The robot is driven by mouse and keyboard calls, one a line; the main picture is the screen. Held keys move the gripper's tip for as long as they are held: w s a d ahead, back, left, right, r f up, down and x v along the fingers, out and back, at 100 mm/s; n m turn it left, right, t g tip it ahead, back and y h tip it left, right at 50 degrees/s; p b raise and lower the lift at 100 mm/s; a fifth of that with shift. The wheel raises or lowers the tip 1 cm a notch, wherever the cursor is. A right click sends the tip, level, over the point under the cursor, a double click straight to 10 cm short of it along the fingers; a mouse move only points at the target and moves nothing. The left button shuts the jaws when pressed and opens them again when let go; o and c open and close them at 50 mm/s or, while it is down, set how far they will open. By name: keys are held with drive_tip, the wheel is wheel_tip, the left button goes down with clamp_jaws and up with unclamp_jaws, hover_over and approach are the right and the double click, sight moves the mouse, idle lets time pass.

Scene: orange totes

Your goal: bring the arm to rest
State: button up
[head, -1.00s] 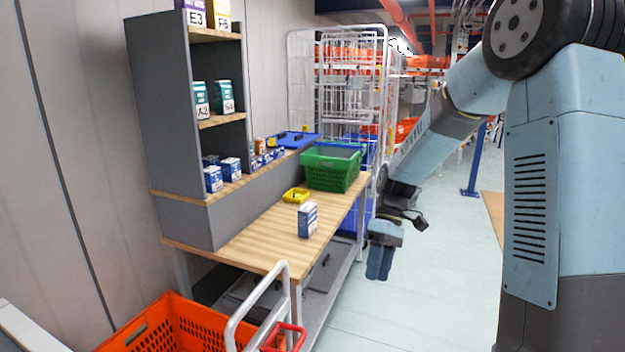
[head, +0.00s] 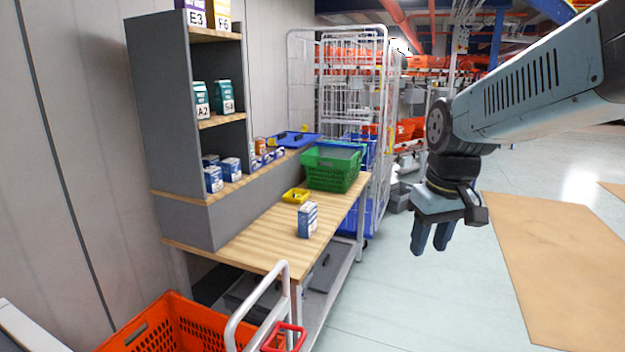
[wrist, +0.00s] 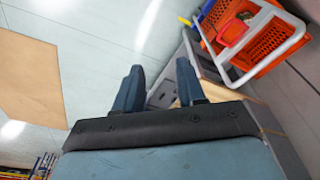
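My gripper (head: 431,240) hangs fingers down over the open floor, to the right of the wooden workbench (head: 262,238) and apart from it. Its two blue fingers stand apart with nothing between them. In the wrist view my gripper (wrist: 158,85) also shows a clear gap between the fingertips. My arm reaches in from the right edge of the head view, above the floor. A blue and white box (head: 307,220) stands upright on the bench.
A green basket (head: 332,170) and a small yellow tray (head: 296,195) sit on the bench. An orange tote (head: 165,325) in a cart stands at the front left; it also shows in the wrist view (wrist: 262,45). A white cage trolley (head: 350,85) stands behind.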

drive_tip(key=s+d+r+m+t, duration=0.2)
drive_tip(key=s+r+t, duration=0.1)
drive_tip(key=s, duration=0.4)
drive_tip(key=shift+d+r+m+t, duration=0.35)
drive_tip(key=shift+m+t, duration=0.05)
idle(0.6)
